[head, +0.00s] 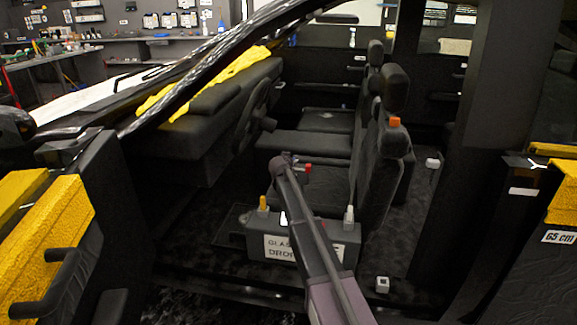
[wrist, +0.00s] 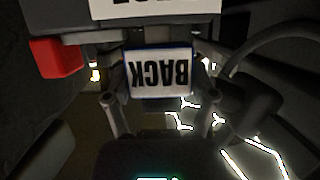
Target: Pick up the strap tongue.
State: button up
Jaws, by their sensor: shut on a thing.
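My gripper (wrist: 160,100) has its two fingers on either side of a small block with a white face marked BACK (wrist: 160,73), upside down in the wrist view, with a blue edge. The gripper is shut on this block. I cannot tell from its look whether it is the strap tongue, and no other strap tongue can be made out. In the head view my gripper (head: 290,160) is small and dark in front of the seat, and what it holds is unclear there. A red piece (wrist: 55,70) is left of the block, and also shows in the head view (head: 306,169).
The steering wheel (head: 256,110) is to the left. A small white block (head: 382,284) lies lower right.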

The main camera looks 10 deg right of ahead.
jog(key=shift+r, duration=0.1)
notch_tip(320, 180, up, 10)
jog(key=p, duration=1)
dwell(1.0)
notch_tip(320, 180, up, 19)
jog(key=p, duration=1.9)
